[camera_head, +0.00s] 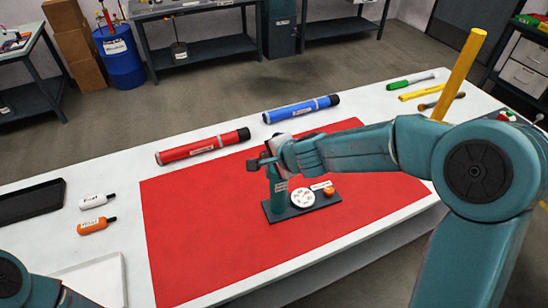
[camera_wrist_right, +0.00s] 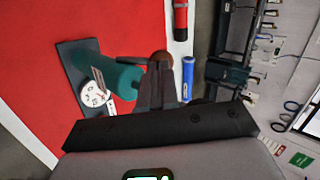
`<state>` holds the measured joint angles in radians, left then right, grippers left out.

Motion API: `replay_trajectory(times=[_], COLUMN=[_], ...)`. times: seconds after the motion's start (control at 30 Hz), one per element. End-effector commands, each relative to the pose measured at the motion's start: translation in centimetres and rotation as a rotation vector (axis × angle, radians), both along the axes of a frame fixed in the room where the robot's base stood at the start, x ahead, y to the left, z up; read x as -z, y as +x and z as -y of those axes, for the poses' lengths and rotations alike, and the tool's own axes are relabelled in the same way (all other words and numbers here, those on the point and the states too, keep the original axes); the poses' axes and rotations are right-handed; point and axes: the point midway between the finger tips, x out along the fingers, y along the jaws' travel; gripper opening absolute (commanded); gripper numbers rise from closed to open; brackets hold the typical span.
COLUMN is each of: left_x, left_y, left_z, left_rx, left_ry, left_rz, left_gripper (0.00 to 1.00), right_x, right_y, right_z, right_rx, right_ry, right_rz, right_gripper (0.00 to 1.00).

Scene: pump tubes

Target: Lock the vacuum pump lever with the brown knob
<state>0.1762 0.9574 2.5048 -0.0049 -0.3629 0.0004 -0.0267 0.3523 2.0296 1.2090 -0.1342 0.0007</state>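The vacuum pump stands on the red mat (camera_head: 205,235), on a dark base plate (camera_head: 276,214) with a teal upright body, a white round dial (camera_head: 302,198) and a small orange-red part (camera_head: 328,191). In the right wrist view, the teal body (camera_wrist_right: 122,76) and dial (camera_wrist_right: 96,94) lie left of the fingers. A dark lever (camera_wrist_right: 130,60) runs from the body to the brown knob (camera_wrist_right: 163,57). My right gripper (camera_wrist_right: 158,78) has its fingers close together at the knob and appears shut on it. The contact is partly hidden. My left gripper is out of view.
A red tube (camera_head: 203,147) and a blue tube (camera_head: 301,109) lie along the table's far side. A black tray (camera_head: 30,202), two small bottles (camera_head: 96,201) and a white tray (camera_head: 92,280) are at left. A yellow post (camera_head: 460,72) stands at right. The mat's left part is clear.

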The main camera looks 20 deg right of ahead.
Motion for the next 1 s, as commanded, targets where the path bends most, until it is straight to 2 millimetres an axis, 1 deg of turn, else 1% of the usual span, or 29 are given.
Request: replay_trajectory(times=[0.03,0.4,0.77,0.87,1.0], left_x=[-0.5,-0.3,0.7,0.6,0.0], left_y=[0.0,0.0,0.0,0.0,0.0], left_z=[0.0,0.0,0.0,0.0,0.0], left_rx=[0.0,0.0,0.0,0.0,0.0], left_ry=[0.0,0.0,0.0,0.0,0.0], left_rz=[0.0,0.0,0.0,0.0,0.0], left_gripper=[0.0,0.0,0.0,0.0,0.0], right_x=[-0.2,0.1,0.5,0.4,-0.2], right_y=[0.2,0.3,-1.2,-1.3,-1.3], right_z=[0.0,0.0,-0.1,-0.1,0.1], right_rx=[0.0,0.0,-0.001,-0.001,0.0], right_ry=[-0.001,0.001,0.0,0.0,0.001], right_rz=[-0.003,-0.001,-0.002,-0.002,-0.002], right_gripper=[0.0,0.0,0.0,0.0,0.0])
